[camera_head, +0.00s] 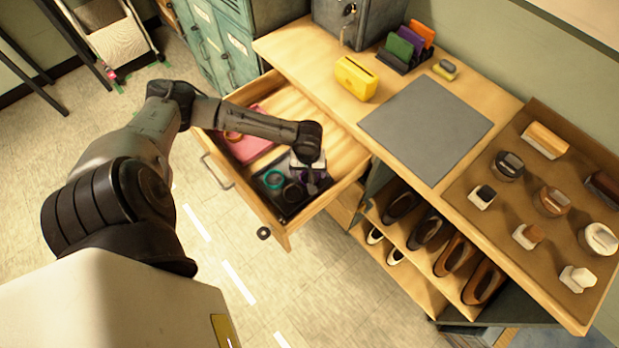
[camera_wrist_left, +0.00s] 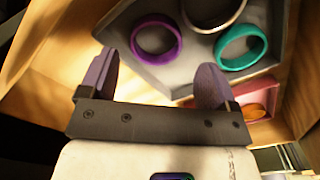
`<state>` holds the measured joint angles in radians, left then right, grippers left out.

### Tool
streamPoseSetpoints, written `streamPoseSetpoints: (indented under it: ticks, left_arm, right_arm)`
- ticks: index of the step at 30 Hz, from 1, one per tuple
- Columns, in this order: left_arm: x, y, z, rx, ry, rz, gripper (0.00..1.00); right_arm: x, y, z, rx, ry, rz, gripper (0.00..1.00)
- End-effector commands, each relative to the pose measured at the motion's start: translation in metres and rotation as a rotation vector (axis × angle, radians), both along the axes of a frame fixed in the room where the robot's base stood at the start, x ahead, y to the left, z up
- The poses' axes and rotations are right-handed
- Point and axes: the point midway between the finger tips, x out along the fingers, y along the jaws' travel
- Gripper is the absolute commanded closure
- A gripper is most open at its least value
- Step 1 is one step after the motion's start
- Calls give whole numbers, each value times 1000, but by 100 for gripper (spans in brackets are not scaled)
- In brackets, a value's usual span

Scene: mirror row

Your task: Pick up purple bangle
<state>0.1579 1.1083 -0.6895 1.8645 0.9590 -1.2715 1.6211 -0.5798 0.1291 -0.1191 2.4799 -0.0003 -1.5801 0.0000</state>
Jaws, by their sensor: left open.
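The purple bangle (camera_wrist_left: 141,52) lies in a grey tray (camera_wrist_left: 192,52) inside the open drawer, in the upper middle of the left wrist view. It is beyond my left gripper (camera_wrist_left: 155,80), roughly in line with the gap between the two purple-grey fingers. The fingers are apart with nothing between them. A teal bangle (camera_wrist_left: 232,62) and a silver bangle (camera_wrist_left: 200,27) lie beside the purple one. In the head view my left gripper (camera_head: 312,182) points down over the right part of the dark tray (camera_head: 288,213) and largely hides the purple bangle. My right gripper is out of view.
The wooden drawer (camera_head: 240,205) has raised walls around the tray. A pink tray (camera_head: 247,148) with an orange ring sits farther left in it. The counter (camera_head: 310,62) stands to the right, with a yellow box (camera_head: 356,78) and a grey mat (camera_head: 425,128).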

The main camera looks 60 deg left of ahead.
Motion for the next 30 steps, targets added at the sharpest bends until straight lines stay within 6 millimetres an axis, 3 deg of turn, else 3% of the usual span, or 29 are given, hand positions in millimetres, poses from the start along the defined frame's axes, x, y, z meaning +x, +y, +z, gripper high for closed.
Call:
streamPoseSetpoints:
  ticks: [6,18,27,30]
  left_arm:
    - [1,0,-10,1,0,-1,17]
    - [5,3,-55,1,0,-1,17]
    - [5,2,-58,2,0,-3,17]
    - [5,2,-58,1,0,-3,25]
  right_arm:
    - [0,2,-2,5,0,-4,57]
    - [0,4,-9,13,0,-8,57]
    - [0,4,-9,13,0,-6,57]
    - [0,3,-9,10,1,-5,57]
